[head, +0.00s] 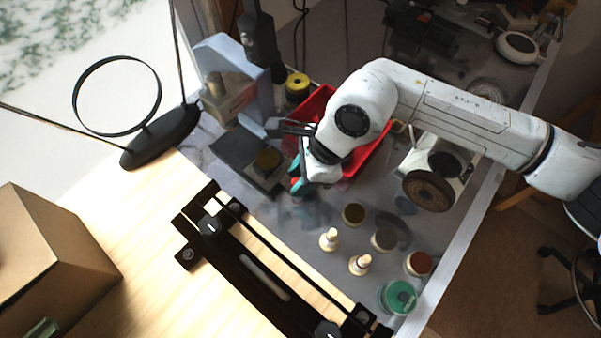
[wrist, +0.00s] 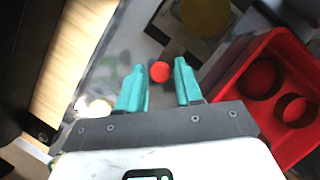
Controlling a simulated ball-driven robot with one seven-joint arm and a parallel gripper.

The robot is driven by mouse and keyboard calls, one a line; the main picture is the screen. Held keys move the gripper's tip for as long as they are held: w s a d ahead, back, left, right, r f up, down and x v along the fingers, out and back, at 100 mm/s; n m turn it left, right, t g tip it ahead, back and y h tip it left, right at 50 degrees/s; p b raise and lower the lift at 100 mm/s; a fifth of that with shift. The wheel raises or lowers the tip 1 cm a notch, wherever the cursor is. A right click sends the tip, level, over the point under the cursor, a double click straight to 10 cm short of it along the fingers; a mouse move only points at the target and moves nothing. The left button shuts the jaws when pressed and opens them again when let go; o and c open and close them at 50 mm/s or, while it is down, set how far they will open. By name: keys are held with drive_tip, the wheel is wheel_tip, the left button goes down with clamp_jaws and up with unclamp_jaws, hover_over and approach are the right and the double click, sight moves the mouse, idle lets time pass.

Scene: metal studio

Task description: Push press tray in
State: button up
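A dark grey flat plate (head: 238,148), which looks like the press tray, lies on the metal bench left of the red bin. A round brass-coloured piece (head: 267,160) sits at its near right part and also shows at the top of the wrist view (wrist: 205,14). A small round red knob (wrist: 159,71) shows near the plate's edge; I cannot tell whether it is fixed to the plate. My gripper (wrist: 160,84) is open, its teal fingertips on either side of the red knob with gaps. In the head view, my gripper (head: 298,172) is low beside the plate, partly hidden by my wrist.
A red bin (head: 375,150) with round red pieces (wrist: 258,78) stands just right of my gripper. A light blue-grey press-like stand (head: 232,60) is behind the plate. A black rail frame (head: 262,272) lies in front. Small pegs, discs and a green spool (head: 398,297) stand at front right.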

clamp_jaws()
drive_tip(key=shift+w, duration=0.1)
drive_tip(key=shift+w+a+f+b, duration=0.15)
drive_tip(key=shift+a+b, duration=0.15)
drive_tip(key=shift+b, duration=0.1)
drive_tip(key=w+a+b, duration=0.1)
drive_tip(key=w+a, duration=0.1)
drive_tip(key=w+a+b, duration=0.2)
drive_tip(key=a, duration=0.1)
drive_tip(key=w+a+b, duration=0.2)
drive_tip(key=shift+a, duration=0.2)
drive_tip(key=shift+r, duration=0.25)
drive_tip(key=shift+o, duration=1.5)
unclamp_jaws()
drive_tip(key=shift+a, duration=0.2)
